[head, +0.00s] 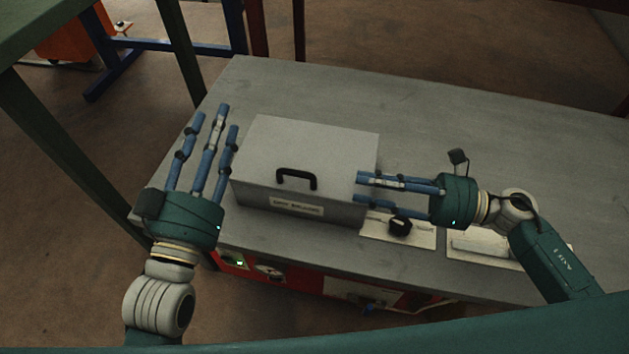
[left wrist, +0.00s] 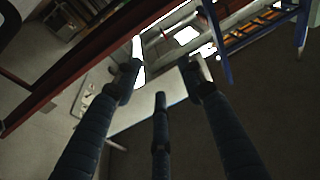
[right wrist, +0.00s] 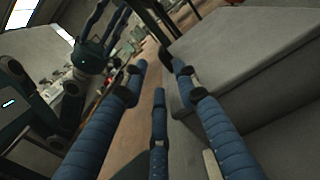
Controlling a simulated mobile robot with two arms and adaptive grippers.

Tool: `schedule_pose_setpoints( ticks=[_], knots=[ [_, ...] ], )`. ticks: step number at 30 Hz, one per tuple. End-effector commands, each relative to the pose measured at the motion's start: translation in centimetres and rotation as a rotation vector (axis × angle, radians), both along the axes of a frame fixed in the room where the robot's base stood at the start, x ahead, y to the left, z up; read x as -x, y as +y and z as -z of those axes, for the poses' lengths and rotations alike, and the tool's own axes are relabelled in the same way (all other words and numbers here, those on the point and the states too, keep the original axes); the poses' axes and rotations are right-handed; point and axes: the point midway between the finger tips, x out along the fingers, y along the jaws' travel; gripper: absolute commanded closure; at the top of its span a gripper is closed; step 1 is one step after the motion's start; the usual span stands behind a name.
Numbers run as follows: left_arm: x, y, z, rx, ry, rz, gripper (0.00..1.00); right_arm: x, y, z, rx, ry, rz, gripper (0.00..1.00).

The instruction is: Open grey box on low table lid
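The grey box (head: 335,151) sits on the low grey table (head: 500,130), its lid closed. My right gripper (head: 362,187) is at the box's right front corner, fingers pointing left. In the right wrist view its fingers (right wrist: 155,75) are spread, with the box (right wrist: 250,45) beside them on the right. Contact with the box is unclear.
A black knob (head: 400,226) on a light plate lies in front of the box's right side, below my right gripper. Another light plate (head: 478,244) lies further right. A green frame post (head: 180,50) stands left of the table. The table top behind the box is clear.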

Motion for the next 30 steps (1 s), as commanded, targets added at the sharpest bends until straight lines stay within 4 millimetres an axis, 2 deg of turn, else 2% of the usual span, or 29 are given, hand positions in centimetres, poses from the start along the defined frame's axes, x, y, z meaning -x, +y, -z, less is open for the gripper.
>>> schedule_pose_setpoints(
  ticks=[3,8,15,21,25,30],
  knots=[
    [0.4,-0.1,-1.4,0.016,-0.060,0.003,0.60,-0.1,0.2,0.4,-0.001,0.000,0.000,0.70],
    [0.7,-0.1,-2.3,0.026,-0.095,0.006,0.60,-0.5,1.6,0.3,-0.002,-0.002,-0.002,0.70],
    [1.1,-0.1,-3.6,0.041,-0.151,0.009,0.60,-1.9,6.0,0.3,-0.003,-0.003,-0.002,0.70],
    [1.3,-0.2,-4.3,0.050,-0.182,0.011,0.60,-2.9,9.0,0.3,-0.002,-0.001,-0.001,0.70],
    [1.4,-0.2,-4.5,0.052,-0.191,0.011,0.60,-3.2,10.0,0.3,-0.001,-0.001,0.000,0.70],
    [1.4,-0.2,-4.5,0.053,-0.195,0.011,0.60,-3.4,10.3,0.3,0.000,0.001,0.000,0.70]
  ],
)
